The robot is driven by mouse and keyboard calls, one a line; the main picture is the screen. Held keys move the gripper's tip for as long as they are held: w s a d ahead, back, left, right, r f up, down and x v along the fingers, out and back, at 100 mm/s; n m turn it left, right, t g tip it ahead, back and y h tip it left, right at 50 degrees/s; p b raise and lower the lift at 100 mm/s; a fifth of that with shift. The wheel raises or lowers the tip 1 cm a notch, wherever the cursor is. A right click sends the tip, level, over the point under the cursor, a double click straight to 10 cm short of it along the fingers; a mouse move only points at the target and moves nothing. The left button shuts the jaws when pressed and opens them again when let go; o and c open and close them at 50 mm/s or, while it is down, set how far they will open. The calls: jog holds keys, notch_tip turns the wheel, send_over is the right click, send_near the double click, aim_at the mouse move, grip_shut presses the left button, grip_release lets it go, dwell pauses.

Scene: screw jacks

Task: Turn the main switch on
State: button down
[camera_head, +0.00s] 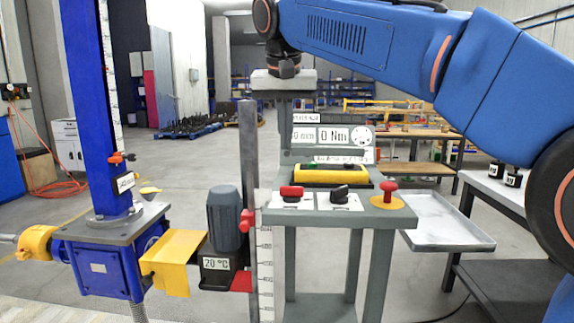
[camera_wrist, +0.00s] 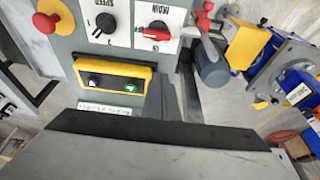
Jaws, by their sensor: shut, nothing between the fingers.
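The main switch is a red rotary knob (camera_head: 291,192) on a white plate at the left of the grey console top. In the wrist view the red knob (camera_wrist: 157,34) sits beside the label MAIN, its handle lying roughly across the picture. My gripper (camera_head: 285,118) hangs above and behind the console in the head view, pointing down. In the wrist view its shut fingers (camera_wrist: 163,82) reach up from the dark palm, below the knob in the picture. They look apart from it and hold nothing. The lower finger ends are hard to make out against the console.
A black speed knob (camera_head: 340,193) and a red mushroom button (camera_head: 384,193) share the console top. A yellow button box (camera_head: 331,174) and a display panel (camera_head: 330,138) stand behind. A grey upright post (camera_head: 248,180) and a motor (camera_head: 224,219) are close on the left.

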aim_at(292, 193)
jog(key=x, duration=0.9)
jog(key=shift+f, duration=0.1)
jog(key=shift+s+f, duration=0.1)
jog(key=shift+f, duration=0.25)
jog(key=shift+s, duration=1.8)
